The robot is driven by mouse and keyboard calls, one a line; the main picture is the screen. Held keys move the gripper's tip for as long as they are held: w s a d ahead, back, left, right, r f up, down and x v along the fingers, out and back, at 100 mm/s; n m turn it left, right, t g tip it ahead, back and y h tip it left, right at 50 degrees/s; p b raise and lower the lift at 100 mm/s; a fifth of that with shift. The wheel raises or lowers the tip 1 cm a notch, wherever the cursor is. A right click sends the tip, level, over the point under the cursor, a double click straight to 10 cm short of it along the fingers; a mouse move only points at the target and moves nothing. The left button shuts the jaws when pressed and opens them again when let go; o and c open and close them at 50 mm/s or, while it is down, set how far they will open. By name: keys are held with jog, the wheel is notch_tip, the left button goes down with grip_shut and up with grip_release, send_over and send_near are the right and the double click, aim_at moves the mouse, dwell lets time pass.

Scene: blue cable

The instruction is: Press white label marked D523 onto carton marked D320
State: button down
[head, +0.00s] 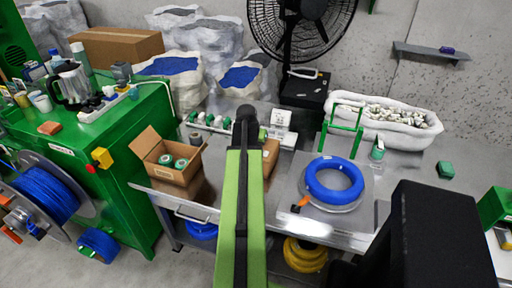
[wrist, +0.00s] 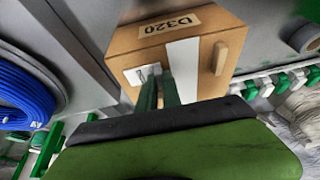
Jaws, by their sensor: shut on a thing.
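The brown carton (wrist: 210,28) with a tan tag reading D320 (wrist: 170,27) fills the upper middle of the wrist view. In the head view, the carton (head: 270,155) is partly hidden behind my arm. My gripper (wrist: 160,82) has its two green fingers close together in front of the carton's near face. A small white label (wrist: 142,74) with dark print shows at the fingertips, its print too small to read. My gripper is shut on it. The label is close to the carton face; I cannot tell whether it touches.
A white strip (wrist: 183,66) and a tan block (wrist: 220,58) are on the carton's face. An open box (head: 166,162) stands to the left on the bench. A blue cable coil (head: 335,180) lies to the right. Green-and-white parts (wrist: 275,82) line the carton's right in the wrist view.

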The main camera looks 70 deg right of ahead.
jog(key=c, duration=1.3)
grip_release()
notch_tip(320, 180, up, 7)
jog(key=p, duration=0.7)
